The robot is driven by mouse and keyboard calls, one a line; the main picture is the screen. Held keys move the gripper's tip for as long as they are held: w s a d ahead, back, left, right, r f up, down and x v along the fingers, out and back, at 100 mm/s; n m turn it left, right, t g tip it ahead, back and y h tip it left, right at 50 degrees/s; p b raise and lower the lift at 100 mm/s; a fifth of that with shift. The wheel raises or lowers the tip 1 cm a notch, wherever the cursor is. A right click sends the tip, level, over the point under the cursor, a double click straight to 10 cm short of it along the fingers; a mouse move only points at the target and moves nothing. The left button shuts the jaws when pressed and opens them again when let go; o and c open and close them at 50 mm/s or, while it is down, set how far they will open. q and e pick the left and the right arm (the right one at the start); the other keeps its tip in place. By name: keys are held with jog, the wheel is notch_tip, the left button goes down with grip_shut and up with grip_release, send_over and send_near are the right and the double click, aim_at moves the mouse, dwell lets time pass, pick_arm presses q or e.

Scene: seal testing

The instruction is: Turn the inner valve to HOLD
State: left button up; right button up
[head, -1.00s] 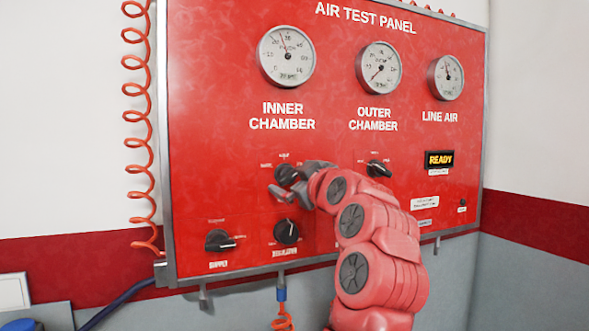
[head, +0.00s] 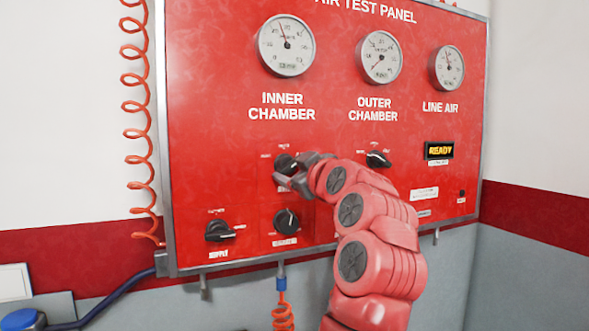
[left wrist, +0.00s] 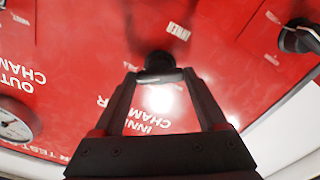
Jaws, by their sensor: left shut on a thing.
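The inner valve (head: 285,163) is a black knob on the red panel, below the INNER CHAMBER label and partly covered by my gripper in the head view. My left gripper (head: 294,179) is at this knob, its fingers shut on it. In the left wrist view the black knob (left wrist: 158,66) lies between the tips of my left gripper (left wrist: 160,80), with an upside-down INNER label beyond it. The small position words around the knob are too blurred to read, so its exact setting cannot be told. My right gripper is not in view.
The red panel (head: 215,130) also carries an outer knob (head: 378,159), a supply knob (head: 220,231) and a regulator knob (head: 286,221) close below the gripper. Gauges line the top. A lit READY display (head: 438,150) is at right. An orange coiled hose (head: 137,120) hangs at left.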

pick_arm(q)
jog(key=shift+n, duration=1.2)
jog(key=n, duration=0.2)
jog(key=shift+n, duration=0.3)
jog(key=n+p, duration=0.1)
jog(key=n, duration=0.2)
jog(key=shift+f+n, duration=0.1)
jog(key=shift+n, duration=1.6)
jog(key=o, duration=1.3)
